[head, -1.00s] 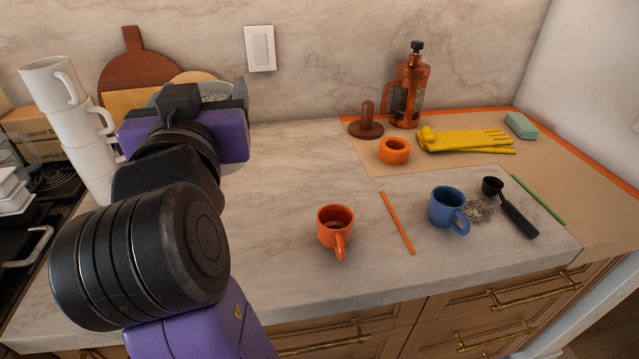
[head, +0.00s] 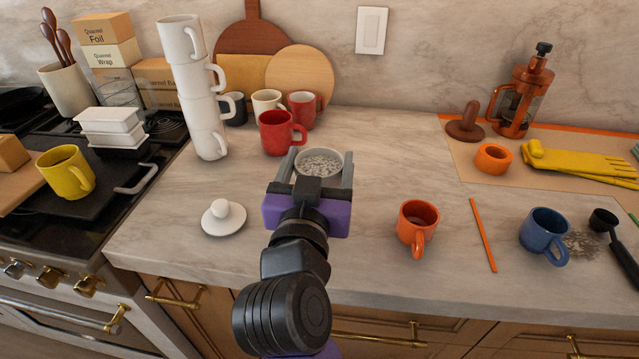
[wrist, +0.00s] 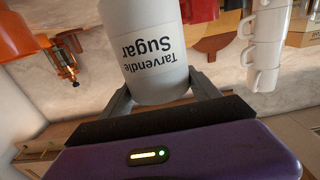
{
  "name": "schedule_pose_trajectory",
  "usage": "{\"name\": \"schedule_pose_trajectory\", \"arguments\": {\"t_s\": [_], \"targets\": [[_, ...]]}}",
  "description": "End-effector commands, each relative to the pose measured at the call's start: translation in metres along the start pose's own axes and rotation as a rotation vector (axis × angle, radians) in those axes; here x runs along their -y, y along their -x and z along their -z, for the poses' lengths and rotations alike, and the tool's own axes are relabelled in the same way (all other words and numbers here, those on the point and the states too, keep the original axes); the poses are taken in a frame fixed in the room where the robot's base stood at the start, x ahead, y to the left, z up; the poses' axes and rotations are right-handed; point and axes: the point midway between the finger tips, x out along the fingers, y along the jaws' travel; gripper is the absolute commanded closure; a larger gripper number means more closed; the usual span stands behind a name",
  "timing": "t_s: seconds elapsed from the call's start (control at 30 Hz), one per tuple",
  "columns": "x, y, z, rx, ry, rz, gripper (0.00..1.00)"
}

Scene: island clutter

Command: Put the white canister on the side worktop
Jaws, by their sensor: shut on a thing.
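The white canister (head: 319,160) is between the fingers of my gripper (head: 318,170) in the head view, its open top showing grainy pale contents. In the wrist view the canister (wrist: 155,45) appears upside down, labelled "Tarvendle Sugar", and my gripper (wrist: 162,95) is shut on its sides. The canister is over the marble worktop (head: 165,245); whether its base touches the surface is hidden by my gripper. A white knobbed lid (head: 223,217) lies on the marble to the left. I cannot tell which surface is the side worktop.
A tall stack of white mugs (head: 205,110) and a red mug (head: 277,132) stand close behind. An orange mug (head: 417,222), an orange stick (head: 483,235) and a blue mug (head: 544,232) are to the right. The stove (head: 35,210) is left. Marble between lid and gripper is clear.

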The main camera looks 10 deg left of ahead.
Motion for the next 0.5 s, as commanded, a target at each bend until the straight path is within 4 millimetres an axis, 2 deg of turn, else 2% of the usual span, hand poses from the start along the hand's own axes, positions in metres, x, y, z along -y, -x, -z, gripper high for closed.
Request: {"name": "schedule_pose_trajectory", "arguments": {"t_s": [0.3,0.5], "targets": [[0.0,0.0,-0.039,0.001,0.003,0.0,1.0],[0.0,0.0,-0.042,-0.002,0.0,0.0,1.0]]}}
